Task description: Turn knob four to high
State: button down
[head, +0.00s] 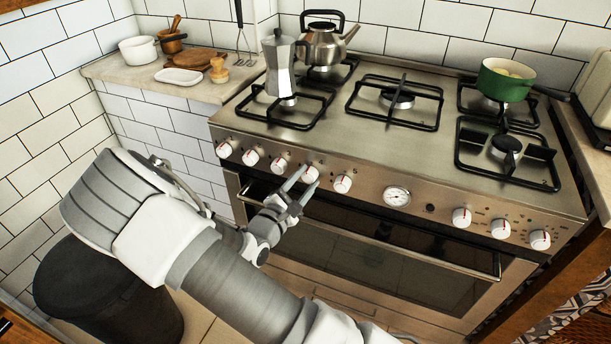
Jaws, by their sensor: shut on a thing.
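The stove's front panel (420,215) carries a row of white knobs with red marks. Knob four (310,173), counted from the left, sits between the two fingertips of my gripper (311,177), which is shut on it. One finger is on the knob's upper left side, the other on its lower right. The knob's mark is too small to read, so its setting cannot be told. Knob three (280,166) is just to the left and knob five (343,184) just to the right, both clear of the fingers.
The oven door handle (400,250) runs below the knobs, close under my gripper. A gauge (397,196) and more knobs (500,229) lie to the right. A moka pot (281,65), a kettle (323,43) and a green pot (503,86) stand on the burners.

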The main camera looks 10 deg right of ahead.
jog(key=n+p, duration=0.5)
jog(key=n, duration=0.1)
jog(key=shift+r+n+t, duration=0.15)
jog(key=shift+n+t, duration=0.25)
jog(key=shift+f+n+t+p, duration=0.2)
jog(key=shift+n+t+p, duration=0.2)
jog(key=shift+n+p, duration=1.9)
jog(key=shift+n+y+b, duration=0.3)
jog(key=shift+n+b, duration=0.15)
jog(key=shift+n, duration=0.25)
jog(key=shift+c, duration=1.8)
grip_release()
jog(key=p+v, duration=0.1)
jog(key=v, duration=1.6)
jog(key=shift+a+f, duration=0.15)
jog(key=shift+f, duration=0.05)
jog(key=shift+s, duration=0.15)
